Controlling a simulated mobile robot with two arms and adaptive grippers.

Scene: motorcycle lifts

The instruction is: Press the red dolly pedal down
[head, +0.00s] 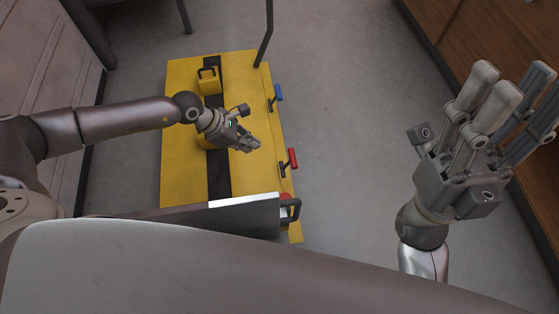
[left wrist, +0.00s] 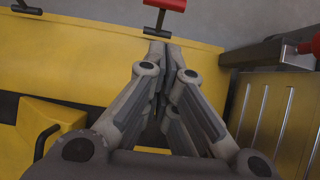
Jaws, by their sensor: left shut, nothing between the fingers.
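The red dolly pedal (head: 292,157) sticks out from the right edge of the yellow dolly (head: 240,85) on a short dark lever. In the left wrist view the red pedal (left wrist: 165,5) is cut by the top edge, just beyond my fingertips. My left gripper (head: 254,145) is shut and empty, over the dolly to the left of the pedal and apart from it in the head view. It also shows in the left wrist view (left wrist: 158,50), fingers pointing toward the pedal's lever. My right gripper (head: 500,95) is open and empty, raised at the right.
A blue pedal (head: 278,93) sits farther back on the same dolly edge. Yellow blocks (head: 209,82) stand on the dolly's black strip. Grey floor (head: 335,110) right of the dolly is clear.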

